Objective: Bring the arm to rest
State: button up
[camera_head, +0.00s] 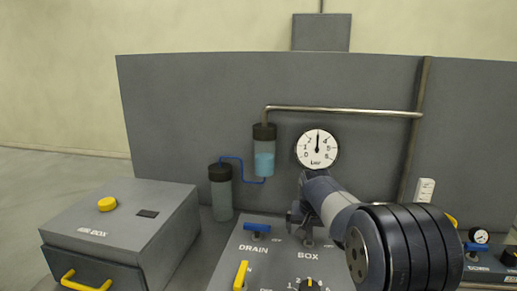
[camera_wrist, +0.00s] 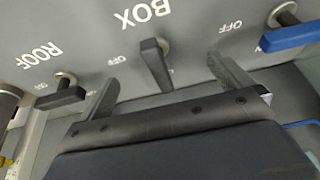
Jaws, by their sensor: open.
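My gripper (camera_head: 299,213) is over the grey control panel in the head view, below the round gauge. Its jaws are open in the wrist view (camera_wrist: 163,70), with one finger on each side of a dark lever (camera_wrist: 154,62) by the BOX label. The lever stands between the fingers; I cannot tell whether either finger touches it. My arm reaches in from the lower right of the head view and hides part of the panel (camera_head: 226,262).
A blue lever (camera_head: 257,228) sits at DRAIN, and a dark lever (camera_wrist: 62,93) at ROOF. Behind are the gauge (camera_head: 317,148), a jar of blue liquid (camera_head: 264,163) and a pipe (camera_head: 340,109). A grey box (camera_head: 135,215) with yellow handle stands left.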

jog(key=shift+v, duration=1.35)
